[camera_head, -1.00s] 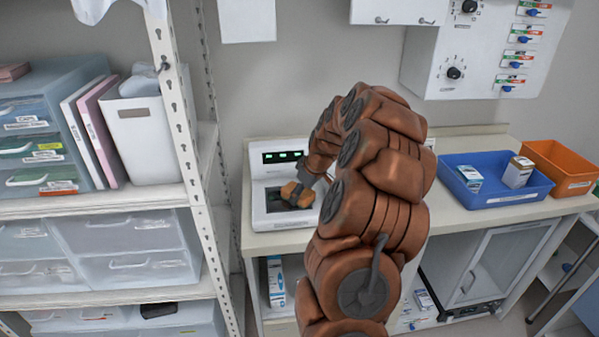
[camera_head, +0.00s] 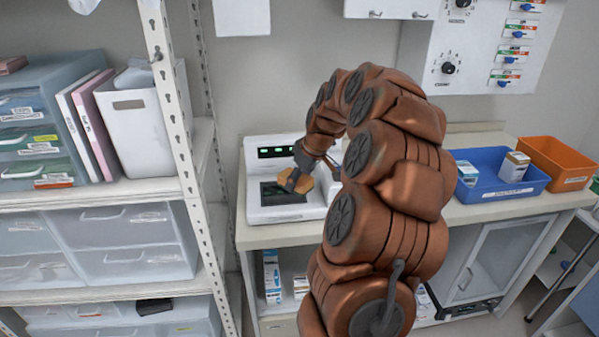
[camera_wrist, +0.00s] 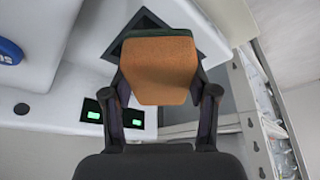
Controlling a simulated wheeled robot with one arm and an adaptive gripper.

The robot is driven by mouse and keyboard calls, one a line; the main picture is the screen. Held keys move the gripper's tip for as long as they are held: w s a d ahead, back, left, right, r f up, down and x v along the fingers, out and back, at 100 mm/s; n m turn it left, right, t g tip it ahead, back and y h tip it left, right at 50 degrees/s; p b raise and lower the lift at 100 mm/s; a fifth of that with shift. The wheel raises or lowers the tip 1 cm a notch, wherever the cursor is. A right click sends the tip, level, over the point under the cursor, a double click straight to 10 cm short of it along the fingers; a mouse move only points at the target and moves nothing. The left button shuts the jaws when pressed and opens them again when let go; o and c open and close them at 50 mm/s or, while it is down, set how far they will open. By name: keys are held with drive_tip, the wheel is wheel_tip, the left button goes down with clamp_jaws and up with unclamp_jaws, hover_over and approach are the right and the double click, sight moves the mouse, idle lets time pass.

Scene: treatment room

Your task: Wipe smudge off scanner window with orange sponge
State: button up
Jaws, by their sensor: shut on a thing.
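My gripper (camera_head: 296,182) is shut on the orange sponge (camera_head: 305,185), which also has a dark green layer along one edge in the wrist view (camera_wrist: 158,72). The white scanner (camera_head: 256,213) stands on the counter. Its dark window (camera_head: 270,196) faces up, partly hidden by the sponge and gripper. In the wrist view, part of the window (camera_wrist: 208,45) shows beyond the sponge. I cannot tell whether the sponge touches the window. No smudge can be made out on the visible part of the window.
A blue bin (camera_head: 505,200) with small boxes and an orange bin (camera_head: 572,184) stand to the right on the counter (camera_head: 470,215). A shelf unit with a white upright (camera_head: 178,115) stands close on the left. A wall panel with knobs (camera_head: 428,85) hangs at the back right.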

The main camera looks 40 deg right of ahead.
drive_tip(key=shift+r, duration=1.3)
